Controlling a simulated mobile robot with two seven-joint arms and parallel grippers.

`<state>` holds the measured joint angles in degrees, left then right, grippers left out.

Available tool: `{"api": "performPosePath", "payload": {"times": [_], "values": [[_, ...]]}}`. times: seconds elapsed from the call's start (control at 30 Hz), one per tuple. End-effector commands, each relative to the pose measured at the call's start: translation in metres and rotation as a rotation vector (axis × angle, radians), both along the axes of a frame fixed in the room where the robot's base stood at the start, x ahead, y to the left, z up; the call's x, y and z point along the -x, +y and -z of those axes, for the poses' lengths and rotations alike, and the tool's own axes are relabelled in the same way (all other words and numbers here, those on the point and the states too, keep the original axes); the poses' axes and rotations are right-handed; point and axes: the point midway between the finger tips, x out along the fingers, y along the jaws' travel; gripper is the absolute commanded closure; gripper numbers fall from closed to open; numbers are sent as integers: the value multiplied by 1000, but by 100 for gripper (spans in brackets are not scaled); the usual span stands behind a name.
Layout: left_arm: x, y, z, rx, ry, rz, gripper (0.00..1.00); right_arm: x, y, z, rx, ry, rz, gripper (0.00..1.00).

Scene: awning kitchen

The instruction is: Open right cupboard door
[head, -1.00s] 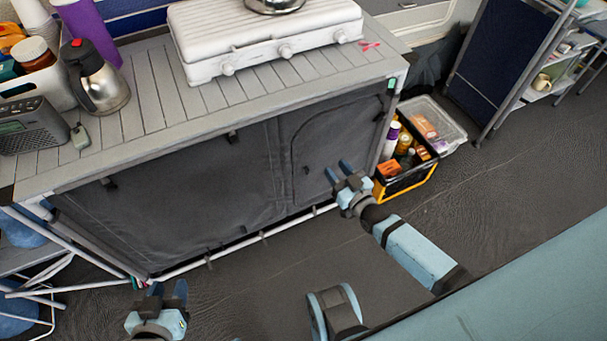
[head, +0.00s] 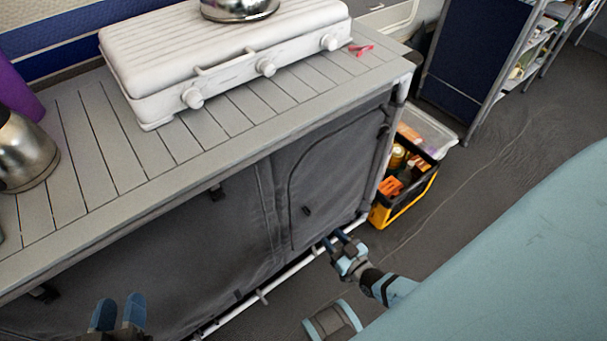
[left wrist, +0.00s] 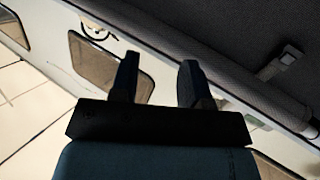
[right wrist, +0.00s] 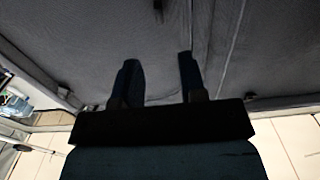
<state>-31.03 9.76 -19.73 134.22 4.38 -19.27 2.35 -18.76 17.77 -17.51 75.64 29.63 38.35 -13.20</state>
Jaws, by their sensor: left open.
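The right cupboard door (head: 335,180) is a dark grey fabric panel with a curved seam. It lies flat and closed in the cupboard front, with a small dark pull tab (head: 306,210) near its lower left. My right gripper (head: 337,240) is open and empty, low in front of the door's bottom edge and below the tab. In the right wrist view its parted fingers (right wrist: 157,75) point at the grey fabric, and a dark tab (right wrist: 158,6) shows at the top edge. My left gripper (head: 118,312) is open and empty at the lower left, in front of the left panel.
A white stove (head: 225,60) with a metal pot (head: 238,8) stands on the slatted top (head: 110,125). A black and yellow crate (head: 405,205) stands right of the cupboard. A white bottom rail (head: 285,273) runs along the cupboard front.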

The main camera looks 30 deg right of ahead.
Motion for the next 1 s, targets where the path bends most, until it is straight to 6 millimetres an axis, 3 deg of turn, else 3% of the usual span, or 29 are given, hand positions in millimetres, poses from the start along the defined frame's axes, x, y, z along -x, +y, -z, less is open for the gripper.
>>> {"api": "performPosePath", "payload": {"times": [0.3,0.5,0.7,1.0], "values": [[-2,-15,-35,110,-178,38,57,-70,6,2,0,-5,-1,62],[1,-20,-52,167,-256,61,57,-103,9,2,0,-3,-1,62],[1,-22,-53,174,-256,71,57,-118,10,0,-1,-1,-1,62],[1,-23,-53,176,-255,71,57,-120,10,-1,-1,-1,-1,62]]}}
